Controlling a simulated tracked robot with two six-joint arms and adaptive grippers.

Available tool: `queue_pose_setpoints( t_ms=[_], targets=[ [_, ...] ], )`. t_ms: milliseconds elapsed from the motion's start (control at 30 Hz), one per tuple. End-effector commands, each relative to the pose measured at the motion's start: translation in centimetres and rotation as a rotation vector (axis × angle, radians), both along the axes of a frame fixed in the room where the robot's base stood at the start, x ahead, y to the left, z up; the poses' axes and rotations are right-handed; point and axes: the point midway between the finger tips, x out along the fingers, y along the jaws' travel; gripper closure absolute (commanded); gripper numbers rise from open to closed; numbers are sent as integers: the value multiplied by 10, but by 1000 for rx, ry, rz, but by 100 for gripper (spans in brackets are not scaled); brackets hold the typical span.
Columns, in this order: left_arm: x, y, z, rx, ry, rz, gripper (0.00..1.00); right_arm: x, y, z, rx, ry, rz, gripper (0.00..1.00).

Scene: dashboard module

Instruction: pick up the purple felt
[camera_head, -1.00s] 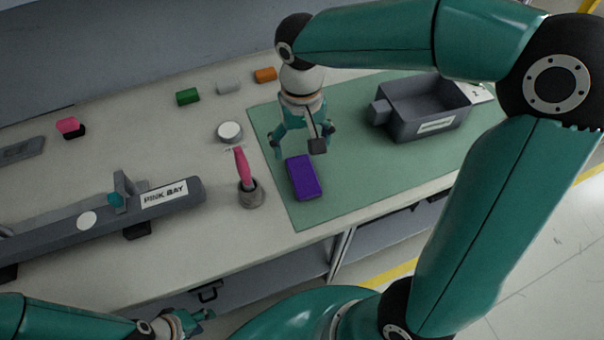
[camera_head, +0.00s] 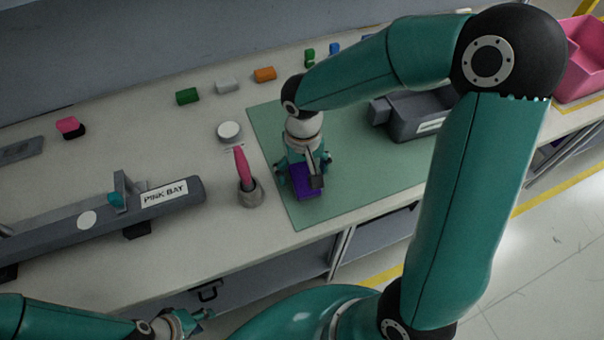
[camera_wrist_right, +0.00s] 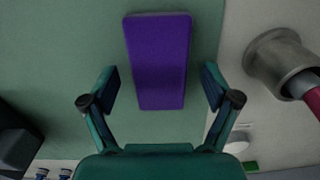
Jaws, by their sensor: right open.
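The purple felt (camera_head: 305,192) is a rectangular block lying on the green mat (camera_head: 345,208). In the right wrist view the felt (camera_wrist_right: 158,62) lies lengthwise, its near end between the open fingers. My right gripper (camera_head: 305,172) is above the felt and partly hides it in the head view. Its fingers (camera_wrist_right: 160,88) are spread on both sides of the felt with a gap on each side, apart from it. My left gripper (camera_head: 200,318) is low at the bottom left, away from the bench top; its jaw state is unclear.
A grey holder (camera_head: 249,194) with a pink-handled tool (camera_head: 242,163) stands just left of the felt. A grey bin (camera_head: 400,125) is on the mat to the right, partly behind my arm. A "PINK BAY" fixture (camera_head: 165,193) lies at left. Small coloured blocks stand at the back.

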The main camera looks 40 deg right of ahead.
Motion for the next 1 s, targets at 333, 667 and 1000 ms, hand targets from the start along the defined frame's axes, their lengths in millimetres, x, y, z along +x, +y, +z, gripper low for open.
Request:
queue_pose_setpoints(
  t_ms=[333,667,1000],
  targets=[
    [0,0,0,0,0,0,60,0,0,0,0,0,0,57],
    [0,0,0,0,0,0,60,0,0,1,0,0,0,66],
    [0,0,1,0,0,0,60,1,0,25,-1,-5,-1,66]
  ],
)
